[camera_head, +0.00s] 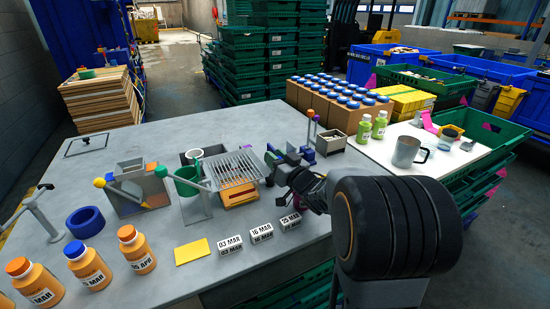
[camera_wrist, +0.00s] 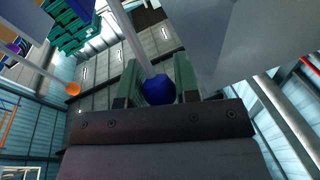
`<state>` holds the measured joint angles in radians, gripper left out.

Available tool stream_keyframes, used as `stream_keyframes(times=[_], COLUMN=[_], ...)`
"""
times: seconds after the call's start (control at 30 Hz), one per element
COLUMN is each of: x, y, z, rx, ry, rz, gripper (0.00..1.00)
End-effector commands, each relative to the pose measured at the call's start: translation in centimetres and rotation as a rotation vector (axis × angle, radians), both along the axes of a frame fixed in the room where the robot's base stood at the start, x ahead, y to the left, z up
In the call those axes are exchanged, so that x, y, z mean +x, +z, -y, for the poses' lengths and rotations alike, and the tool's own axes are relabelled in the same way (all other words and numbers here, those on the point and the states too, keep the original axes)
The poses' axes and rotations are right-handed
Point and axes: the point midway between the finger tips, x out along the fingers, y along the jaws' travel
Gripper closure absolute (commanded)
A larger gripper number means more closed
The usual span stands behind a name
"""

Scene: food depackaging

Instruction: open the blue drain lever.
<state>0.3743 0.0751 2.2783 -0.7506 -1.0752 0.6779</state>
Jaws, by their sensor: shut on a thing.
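The drain lever's blue ball knob (camera_wrist: 158,90) sits between the two green fingers of my gripper (camera_wrist: 157,76) in the wrist view. A thin pale rod runs up from the knob. My gripper is shut on the knob. In the camera_head view my gripper (camera_head: 284,164) is just right of the wire rack (camera_head: 236,168), low over the grey table. There the knob is mostly hidden by the gripper and arm, and I cannot tell the lever's angle.
A green cup (camera_head: 187,181) and grey bin (camera_head: 128,190) with ball-ended levers stand left of the rack. Date blocks (camera_head: 262,233), a yellow card (camera_head: 194,252) and orange bottles (camera_head: 88,267) line the front. Blue-lidded jars (camera_head: 338,92) stand at the back right. The left table (camera_head: 125,150) has bare room.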

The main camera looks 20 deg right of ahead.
Motion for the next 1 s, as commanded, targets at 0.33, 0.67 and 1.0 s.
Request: stream_keyframes(times=[0.33,0.67,1.0], x=[-0.20,-0.18,-0.16], y=[0.12,0.10,0.04], z=[-0.02,0.05,0.20], rx=[-0.002,-0.002,0.000], ry=[0.004,0.002,-0.002], rz=[0.006,0.005,0.002], gripper=[1.00,0.57,0.46])
